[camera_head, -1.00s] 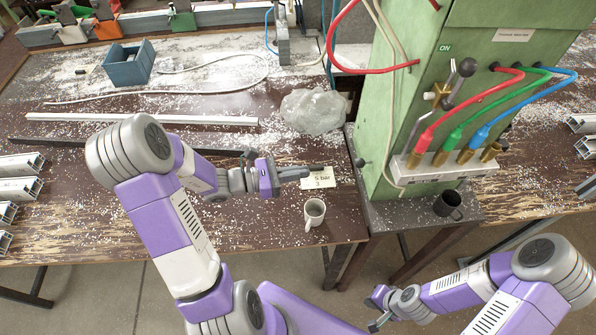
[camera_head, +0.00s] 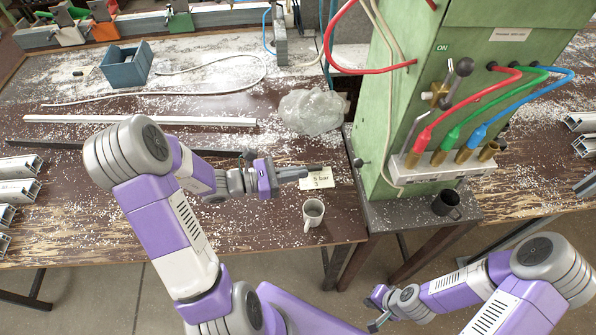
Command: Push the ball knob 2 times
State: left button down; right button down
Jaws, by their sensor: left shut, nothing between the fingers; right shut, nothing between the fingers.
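A small dark ball knob (camera_head: 359,162) sticks out low on the left side of the green cabinet (camera_head: 385,110). A lever on the cabinet front carries a ball end (camera_head: 463,67), with a black ball (camera_head: 446,103) below it; which one the task means I cannot tell for sure. My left gripper (camera_head: 318,170) is shut and empty, over the table left of the cabinet. It points right towards the low side knob, with a visible gap between them. My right gripper (camera_head: 373,312) is shut and empty, low in front of the bench, well below the cabinet.
A paper label (camera_head: 316,184) lies under the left fingertips, and a white mug (camera_head: 313,212) stands just below. A clear plastic bag (camera_head: 312,110) lies behind. A dark mug (camera_head: 447,204) stands at the cabinet's foot. Red, green and blue hoses (camera_head: 545,95) arch over its front.

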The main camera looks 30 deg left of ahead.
pick_arm(q)
jog(key=a+g+b, duration=0.1)
jog(key=w+r+m+g+b, duration=0.1)
jog(key=a+m+b, duration=0.1)
jog(key=b, duration=0.1)
jog(key=shift+w+a+r+g+h, duration=0.25)
jog(key=shift+w+a+g+h, duration=0.05)
jog(key=shift+a+g+h, duration=0.1)
jog(key=shift+d, duration=0.15)
jog(key=b, duration=0.4)
send_near(362, 163)
jog(key=w+d+f, duration=0.2)
jog(key=w+d, duration=0.1)
jog(key=shift+d, duration=0.3)
